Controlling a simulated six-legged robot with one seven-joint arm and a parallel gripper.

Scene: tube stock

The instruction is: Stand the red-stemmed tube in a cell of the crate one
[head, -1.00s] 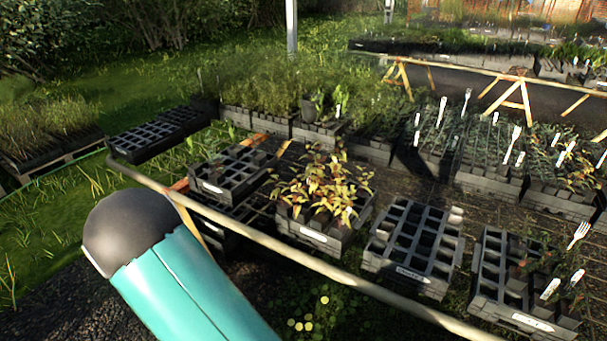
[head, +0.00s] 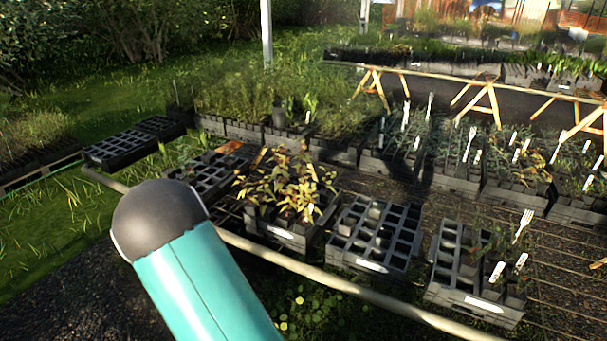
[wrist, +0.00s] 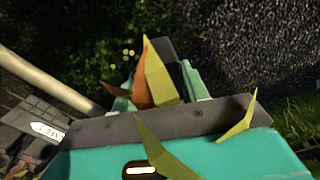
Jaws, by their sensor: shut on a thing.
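In the wrist view my gripper (wrist: 158,92) is shut on a tube (wrist: 165,52), of which a dark grey part shows between the fingers. Its yellow-green and orange leaves (wrist: 156,70) poke up towards the camera; its stem colour cannot be made out. My gripper is out of the head view, where only my arm shows. A dark crate of mostly empty cells (head: 362,264), with a white label, stands at the front middle. A labelled crate (wrist: 15,135) shows at the left of the wrist view. I cannot tell for sure which crate is crate one.
A crate of yellow-leaved plants (head: 285,238) stands left of the empty-celled crate. Another crate (head: 475,303), partly filled, stands to the right with white tags and a fork. A pale rail (head: 330,284) runs along the near edge. Crates of seedlings fill the back.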

